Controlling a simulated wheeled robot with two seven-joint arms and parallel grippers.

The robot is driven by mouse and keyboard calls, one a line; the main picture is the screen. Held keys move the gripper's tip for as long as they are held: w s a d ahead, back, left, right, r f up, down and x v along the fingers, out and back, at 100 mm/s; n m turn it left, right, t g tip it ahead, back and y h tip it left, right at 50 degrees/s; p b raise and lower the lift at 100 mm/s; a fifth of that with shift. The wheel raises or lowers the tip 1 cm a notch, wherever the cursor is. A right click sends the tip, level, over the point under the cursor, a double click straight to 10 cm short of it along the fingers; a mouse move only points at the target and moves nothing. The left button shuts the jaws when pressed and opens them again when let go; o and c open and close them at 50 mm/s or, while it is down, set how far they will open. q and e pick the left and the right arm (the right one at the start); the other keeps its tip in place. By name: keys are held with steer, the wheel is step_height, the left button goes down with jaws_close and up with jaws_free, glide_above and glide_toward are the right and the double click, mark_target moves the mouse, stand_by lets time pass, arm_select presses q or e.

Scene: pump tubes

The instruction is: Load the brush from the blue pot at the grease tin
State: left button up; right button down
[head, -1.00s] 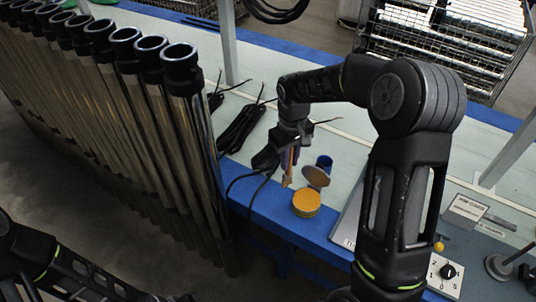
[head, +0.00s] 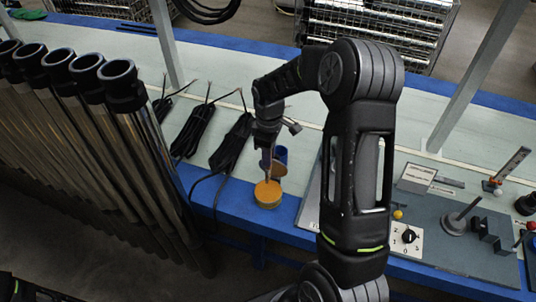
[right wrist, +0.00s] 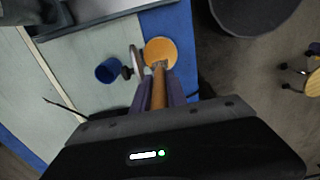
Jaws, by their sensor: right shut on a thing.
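The grease tin is an open round tin with an orange top (head: 268,196) at the blue front edge of the bench; it also shows in the right wrist view (right wrist: 160,50). Its brownish lid (head: 278,169) stands tilted behind it. The blue pot (head: 280,154) stands just behind the lid and also shows in the right wrist view (right wrist: 109,71). My right gripper (head: 267,153) is shut on the brush, whose wooden handle (right wrist: 158,92) points down. The brush tip overlaps the near edge of the orange; whether it touches is unclear. My left gripper is out of view.
Black cable bundles (head: 231,143) lie left of the pot. A row of upright dark tubes (head: 125,95) stands further left. Right of the tin are a dial panel (head: 405,238), a yellow knob and a grey fixture board (head: 470,250). A post (head: 478,75) rises behind.

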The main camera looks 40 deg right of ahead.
mark_target(269, 169)
steer(key=shift+f+b, duration=1.9)
steer(key=shift+f, duration=1.05)
steer(key=shift+s+f+b, duration=0.1)
steer(key=shift+f+b, duration=0.4)
steer(key=shift+f, duration=0.1)
steer(key=shift+r, duration=0.1)
steer(key=shift+r+p, duration=2.35)
steer(key=shift+r, duration=1.15)
